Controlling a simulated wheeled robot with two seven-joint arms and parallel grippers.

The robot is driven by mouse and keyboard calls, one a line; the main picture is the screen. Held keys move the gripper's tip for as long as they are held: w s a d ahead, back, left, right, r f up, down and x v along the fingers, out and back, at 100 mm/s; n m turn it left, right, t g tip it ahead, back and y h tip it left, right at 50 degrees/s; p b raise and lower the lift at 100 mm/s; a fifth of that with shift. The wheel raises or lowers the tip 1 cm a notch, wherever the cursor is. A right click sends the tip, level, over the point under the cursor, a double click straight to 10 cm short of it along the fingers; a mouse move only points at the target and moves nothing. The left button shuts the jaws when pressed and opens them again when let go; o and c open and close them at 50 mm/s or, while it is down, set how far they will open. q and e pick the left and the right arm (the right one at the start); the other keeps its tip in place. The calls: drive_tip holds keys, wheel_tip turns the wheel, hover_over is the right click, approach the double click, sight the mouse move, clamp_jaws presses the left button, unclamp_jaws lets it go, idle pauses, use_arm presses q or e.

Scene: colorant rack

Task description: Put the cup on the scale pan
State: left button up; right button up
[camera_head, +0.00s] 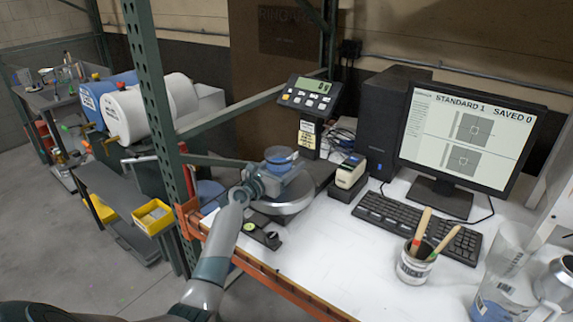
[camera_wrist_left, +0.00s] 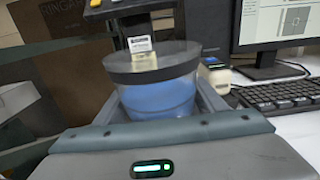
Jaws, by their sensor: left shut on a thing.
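The cup (camera_head: 280,157) is clear with blue contents and shows above my left gripper (camera_head: 278,176) in the head view. In the left wrist view the cup (camera_wrist_left: 158,97) stands upright between the two fingers, with a dark rim. My left gripper is shut on it. The round metal scale pan (camera_head: 284,207) lies just below and around the gripper in the head view. The gripper hides part of the pan, and I cannot tell whether the cup's base touches it. My right gripper is not in view.
The scale's display (camera_head: 311,95) stands on a post behind the pan. A small label device (camera_head: 350,172), a keyboard (camera_head: 415,225) and a monitor (camera_head: 470,135) are to the right. A green rack post (camera_head: 152,100) rises left of my arm. A brush pot (camera_head: 414,268) stands in front.

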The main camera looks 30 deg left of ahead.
use_arm(q)
drive_tip(key=shift+f, duration=0.15)
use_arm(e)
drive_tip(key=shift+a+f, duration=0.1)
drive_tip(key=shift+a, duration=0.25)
use_arm(q)
drive_tip(key=o, duration=1.3)
drive_tip(key=shift+r, duration=0.2)
drive_tip(key=shift+s+f, duration=0.15)
drive_tip(key=shift+s, duration=0.4)
drive_tip(key=s, duration=0.3)
drive_tip(key=s+b, duration=0.1)
drive_tip(key=s, duration=0.6)
drive_tip(key=shift+a, duration=0.4)
drive_tip(key=shift+s, duration=0.4)
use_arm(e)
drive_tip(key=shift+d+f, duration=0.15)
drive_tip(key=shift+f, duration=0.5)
